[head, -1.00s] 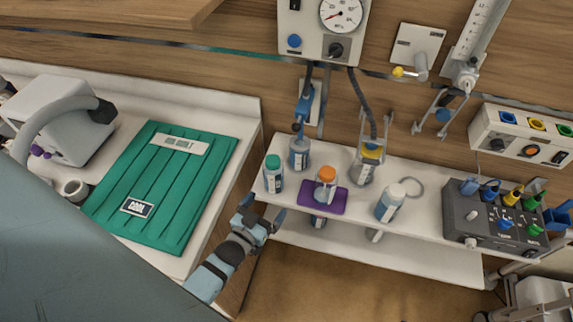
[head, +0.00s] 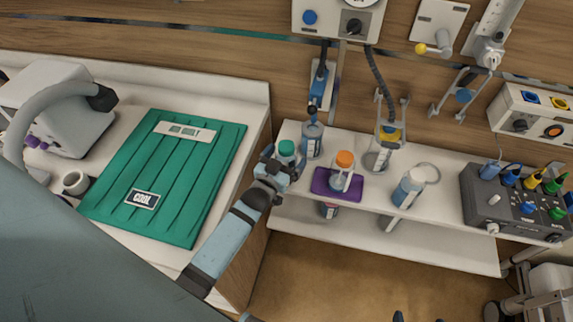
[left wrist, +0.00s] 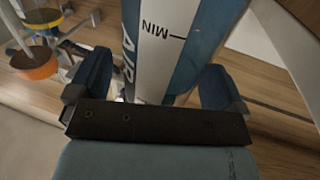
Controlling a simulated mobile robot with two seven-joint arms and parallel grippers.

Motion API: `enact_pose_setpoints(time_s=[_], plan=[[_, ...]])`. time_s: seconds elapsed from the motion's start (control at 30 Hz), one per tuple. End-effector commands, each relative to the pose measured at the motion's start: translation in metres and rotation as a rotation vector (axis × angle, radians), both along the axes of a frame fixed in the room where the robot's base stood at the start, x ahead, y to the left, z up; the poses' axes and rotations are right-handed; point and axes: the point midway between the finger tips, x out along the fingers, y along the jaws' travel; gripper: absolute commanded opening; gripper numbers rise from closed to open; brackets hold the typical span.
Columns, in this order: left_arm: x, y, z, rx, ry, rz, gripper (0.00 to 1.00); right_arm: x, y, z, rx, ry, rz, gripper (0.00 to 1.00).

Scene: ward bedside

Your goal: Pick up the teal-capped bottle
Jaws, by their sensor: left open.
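The teal-capped bottle (head: 287,149) stands upright at the left end of the white shelf in the head view. My left gripper (head: 281,164) is open right at it and hides its lower body. In the left wrist view, a blue-and-white labelled body (left wrist: 165,45) stands between the open fingers of my left gripper (left wrist: 155,88). Its cap is out of that view, so I cannot tell for certain which vessel it is. Two small dark tips at the bottom edge of the head view look like my right gripper (head: 418,317), mostly cut off.
A clear bottle (head: 312,142) hangs close behind on the right. An orange-capped bottle (head: 343,170) stands on a purple mat (head: 321,184). A green pad (head: 180,195) lies on the left counter.

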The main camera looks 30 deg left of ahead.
Motion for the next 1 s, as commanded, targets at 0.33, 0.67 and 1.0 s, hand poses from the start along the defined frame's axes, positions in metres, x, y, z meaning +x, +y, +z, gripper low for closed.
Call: enact_pose_setpoints(time_s=[0.33,0.67,1.0], plan=[[0.006,0.0,0.0,0.0,0.001,0.0,0.87,0.0,0.002,-0.003,0.001,0.001,0.005,0.92],[0.006,0.0,0.001,0.0,-0.001,0.0,0.34,0.0,-0.002,-0.004,-0.004,0.001,0.0,0.92],[0.006,0.0,0.013,0.001,-0.002,0.0,0.34,0.0,-0.002,-0.004,-0.005,0.001,0.001,0.92]])
